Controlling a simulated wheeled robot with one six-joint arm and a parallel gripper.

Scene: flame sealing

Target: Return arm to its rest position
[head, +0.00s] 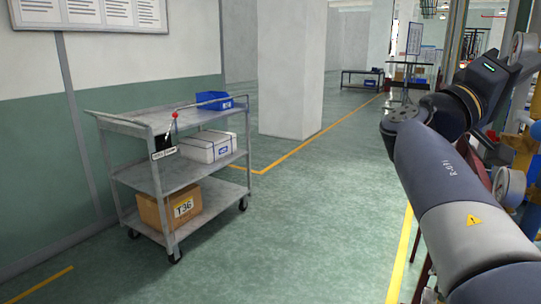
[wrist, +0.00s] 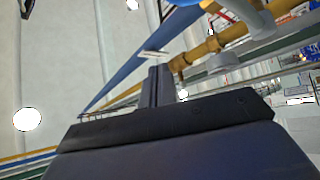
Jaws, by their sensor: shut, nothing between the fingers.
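My arm (head: 440,175) reaches up along the right side of the head view, with its forearm in the foreground and its wrist bent near the top right. My gripper (wrist: 160,72) shows in the wrist view as two dark fingers pressed together above its wide dark body. It is shut with nothing held between the fingers. In the head view I cannot make out the fingertips. Behind the gripper in the wrist view are yellow pipes (wrist: 200,50) and a blue beam (wrist: 140,62); I cannot tell how far off they are.
Pipes and gauges (head: 511,187) stand close beside my arm at the right. A grey cart (head: 130,122) on the left carries a blue bin (head: 213,101), a white box (head: 208,147) and a cardboard box (head: 170,206). The green floor (head: 310,220) between is clear. A white pillar (head: 292,70) stands behind.

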